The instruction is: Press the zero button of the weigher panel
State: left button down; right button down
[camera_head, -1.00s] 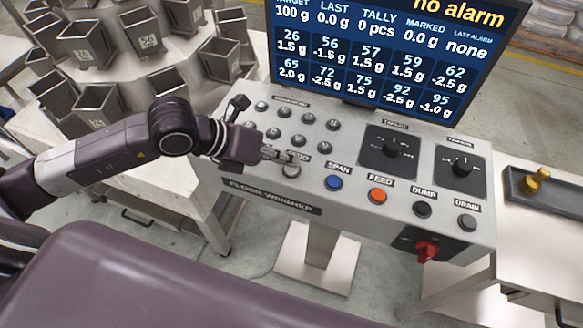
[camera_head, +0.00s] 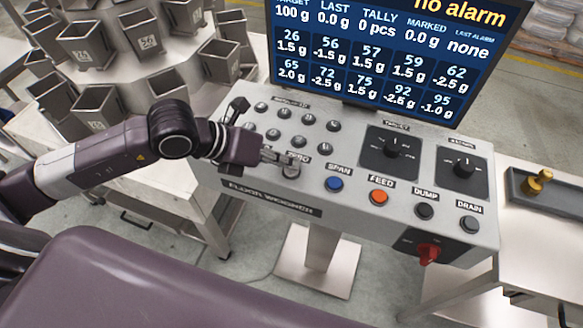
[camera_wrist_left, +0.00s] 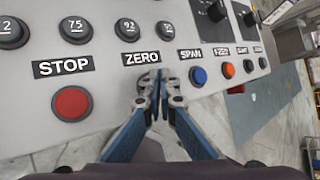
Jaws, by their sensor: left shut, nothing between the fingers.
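The weigher panel (camera_head: 330,212) is a grey sloped console with rows of small buttons, dials and a front row of larger buttons. The grey zero button (camera_head: 291,171) is at the left of the visible front row in the head view, its label partly covered by my fingers. My left gripper (camera_head: 284,160) is shut and empty, with its fingertips at the zero button. In the left wrist view the fingertips (camera_wrist_left: 153,84) lie just below the ZERO label (camera_wrist_left: 141,58) and hide most of the button. I cannot tell whether they touch it. My right gripper is not in view.
A red stop button (camera_wrist_left: 71,103) is left of the fingertips in the wrist view. The blue span button (camera_head: 335,184) and orange feed button (camera_head: 378,197) are to the right. A screen (camera_head: 390,55) stands behind the panel. Steel hoppers (camera_head: 145,42) crowd the left.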

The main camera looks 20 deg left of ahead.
aim_at(288, 170)
pick_arm(q)
jog(key=shift+f, duration=0.25)
jog(key=shift+r, duration=0.15)
dwell(0.4)
jog(key=shift+r, duration=0.75)
jog(key=shift+r, duration=0.1)
jog(key=shift+r+p, duration=1.5)
jog(key=shift+r, duration=0.95)
jog(key=shift+f, duration=0.1)
